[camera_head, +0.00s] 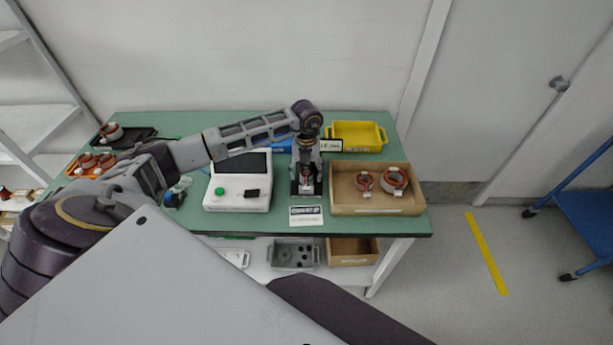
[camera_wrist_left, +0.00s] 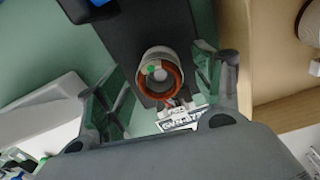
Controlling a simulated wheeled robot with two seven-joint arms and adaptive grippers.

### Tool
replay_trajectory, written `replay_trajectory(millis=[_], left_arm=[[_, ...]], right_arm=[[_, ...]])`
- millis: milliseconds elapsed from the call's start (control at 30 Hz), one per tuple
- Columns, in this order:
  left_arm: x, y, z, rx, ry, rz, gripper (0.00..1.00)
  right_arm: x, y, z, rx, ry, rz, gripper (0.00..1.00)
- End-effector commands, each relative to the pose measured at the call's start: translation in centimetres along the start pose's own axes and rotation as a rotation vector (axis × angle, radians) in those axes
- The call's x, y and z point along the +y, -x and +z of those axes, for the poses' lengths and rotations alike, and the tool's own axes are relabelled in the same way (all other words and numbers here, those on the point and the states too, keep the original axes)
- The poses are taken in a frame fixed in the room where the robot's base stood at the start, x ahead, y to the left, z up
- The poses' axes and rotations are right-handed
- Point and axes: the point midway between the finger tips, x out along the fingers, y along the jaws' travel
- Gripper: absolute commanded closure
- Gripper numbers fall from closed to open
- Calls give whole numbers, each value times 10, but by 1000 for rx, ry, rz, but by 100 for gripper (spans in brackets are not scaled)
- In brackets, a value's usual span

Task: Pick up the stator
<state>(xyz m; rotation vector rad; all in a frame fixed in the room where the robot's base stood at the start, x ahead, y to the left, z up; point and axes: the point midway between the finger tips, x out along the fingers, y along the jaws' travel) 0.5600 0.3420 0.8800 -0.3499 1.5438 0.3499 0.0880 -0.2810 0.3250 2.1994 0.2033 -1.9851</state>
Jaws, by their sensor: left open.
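A stator (camera_wrist_left: 146,62), a pale ring with orange-red copper winding and a green spot, sits on a dark plate (camera_wrist_left: 130,20) in the left wrist view. In the head view the stator (camera_head: 305,184) is partly hidden below my left gripper (camera_head: 306,172), which points down over the dark stand (camera_head: 294,187). In the left wrist view my left gripper (camera_wrist_left: 164,82) is open, with one finger on each side of the stator. I see no clear contact. My right gripper does not show.
A white device (camera_head: 236,205) with a green button stands left. A yellow bin (camera_head: 356,134) is behind. More stators lie on an orange tray (camera_head: 75,169) at far left.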

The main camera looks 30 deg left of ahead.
Motion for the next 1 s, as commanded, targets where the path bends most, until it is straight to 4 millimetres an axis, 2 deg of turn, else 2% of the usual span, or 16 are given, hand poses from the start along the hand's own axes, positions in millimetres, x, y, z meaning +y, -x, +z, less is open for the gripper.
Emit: replay_trajectory(millis=[533, 933, 1000], left_arm=[[0, -4, 0, -1, 0, 0, 32], [0, -4, 0, -1, 0, 0, 84], [0, -3, 1, -2, 0, -1, 86]], right_arm=[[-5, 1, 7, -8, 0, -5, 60], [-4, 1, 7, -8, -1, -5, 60], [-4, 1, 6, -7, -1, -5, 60]])
